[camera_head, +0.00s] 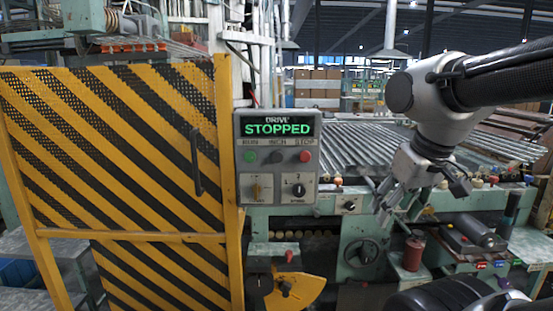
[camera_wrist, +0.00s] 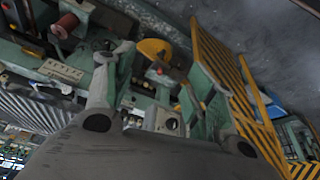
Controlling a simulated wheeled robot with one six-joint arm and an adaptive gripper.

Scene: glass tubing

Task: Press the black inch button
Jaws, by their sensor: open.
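The grey control box (camera_head: 278,170) faces me at the middle of the head view. Its display (camera_head: 277,125) reads DRIVE STOPPED in green. The black inch button (camera_head: 276,157) sits between the green run button (camera_head: 250,156) and the red stop button (camera_head: 305,156). My gripper (camera_head: 383,208) is to the right of the box and a little lower, apart from it, pointing down. In the wrist view my gripper (camera_wrist: 155,70) has its two fingers spread with nothing between them. I cannot make out the inch button in the wrist view.
A yellow-and-black striped guard gate (camera_head: 120,150) with a handle stands left of the box. A roller bed (camera_head: 350,147) lies behind.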

